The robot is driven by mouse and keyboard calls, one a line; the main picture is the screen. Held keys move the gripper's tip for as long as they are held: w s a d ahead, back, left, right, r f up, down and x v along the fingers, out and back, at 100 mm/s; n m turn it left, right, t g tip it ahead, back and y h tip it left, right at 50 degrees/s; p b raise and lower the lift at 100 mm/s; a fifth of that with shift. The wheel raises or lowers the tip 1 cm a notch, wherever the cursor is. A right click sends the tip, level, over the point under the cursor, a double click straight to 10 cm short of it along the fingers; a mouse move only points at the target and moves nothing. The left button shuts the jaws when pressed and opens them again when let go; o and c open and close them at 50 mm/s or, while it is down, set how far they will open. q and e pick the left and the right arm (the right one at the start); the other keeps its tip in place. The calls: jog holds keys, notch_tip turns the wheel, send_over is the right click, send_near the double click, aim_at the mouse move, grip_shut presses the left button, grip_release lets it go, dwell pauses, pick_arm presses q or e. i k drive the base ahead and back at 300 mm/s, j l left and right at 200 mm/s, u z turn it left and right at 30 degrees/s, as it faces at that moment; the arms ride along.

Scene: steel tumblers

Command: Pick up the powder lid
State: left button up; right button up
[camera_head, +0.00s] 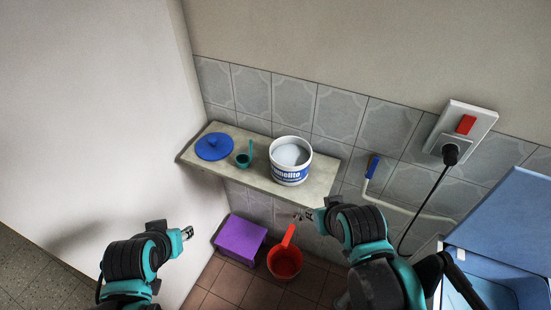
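The powder lid is a round blue lid with a knob (214,147), lying on the left part of the stone shelf (232,173). An open white tub with a blue label (290,172) stands on the shelf to the right, with pale powder inside. A small teal scoop (243,160) sits between lid and tub. My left gripper (190,233) is below and left of the shelf, away from the lid, with nothing visible in it. My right gripper (303,215) is below the shelf's front right edge, apart from the lid; its fingers are too small to read.
A white wall (100,120) borders the left side. A blue open container (500,240), a wall socket (461,130) and a hanging black cable (425,208) are at right.

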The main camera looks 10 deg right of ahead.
aim_at(216, 146)
jog(key=j+z, duration=0.1)
jog(key=z, duration=1.45)
jog(key=j+z, duration=0.15)
jog(key=j, duration=1.25)
